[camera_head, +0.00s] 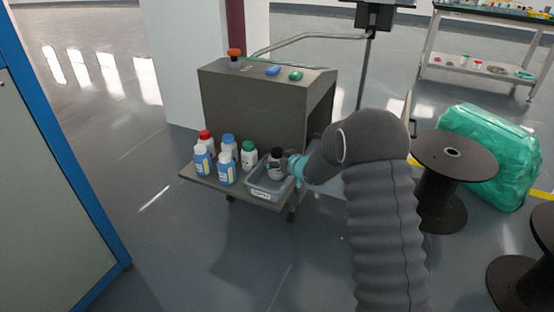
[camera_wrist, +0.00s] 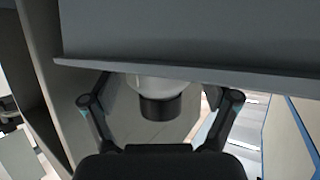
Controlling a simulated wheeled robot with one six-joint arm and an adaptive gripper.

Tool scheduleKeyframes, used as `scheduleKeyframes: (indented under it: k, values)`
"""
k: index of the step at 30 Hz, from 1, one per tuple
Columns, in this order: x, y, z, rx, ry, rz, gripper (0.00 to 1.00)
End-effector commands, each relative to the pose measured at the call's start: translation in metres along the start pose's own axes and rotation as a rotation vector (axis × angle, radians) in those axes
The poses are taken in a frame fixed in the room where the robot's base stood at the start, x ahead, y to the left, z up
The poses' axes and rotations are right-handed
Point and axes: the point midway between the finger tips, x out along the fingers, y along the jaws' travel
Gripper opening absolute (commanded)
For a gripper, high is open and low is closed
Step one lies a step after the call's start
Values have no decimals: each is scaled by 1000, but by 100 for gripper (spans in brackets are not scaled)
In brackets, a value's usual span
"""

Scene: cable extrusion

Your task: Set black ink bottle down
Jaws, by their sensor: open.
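The black ink bottle, pale with a black cap (camera_head: 277,153), stands upright in a grey tray (camera_head: 262,193) on the cart's front shelf. In the wrist view its black cap (camera_wrist: 160,107) and part of its white body show between the fingers. My gripper (camera_wrist: 163,95) is open around the bottle, with a finger on each side and gaps visible beside the cap. In the head view my gripper (camera_head: 288,162) reaches the bottle from the right and partly covers it. The bottle's base is hidden by the tray wall.
Several bottles with red, blue, green and white caps, including a green-capped one (camera_head: 249,157), stand left of the tray on the shelf (camera_head: 205,182). The grey cart body (camera_head: 255,100) rises behind. A black cable spool (camera_head: 453,160) stands to the right.

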Motion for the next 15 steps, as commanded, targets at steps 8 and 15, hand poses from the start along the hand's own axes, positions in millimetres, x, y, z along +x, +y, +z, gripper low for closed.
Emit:
scheduleKeyframes:
  k: [8, 15]
  values:
    - [-5, 0, -13, 0, 1, 1, 86]
    - [-48, 1, -12, 0, 0, 2, 86]
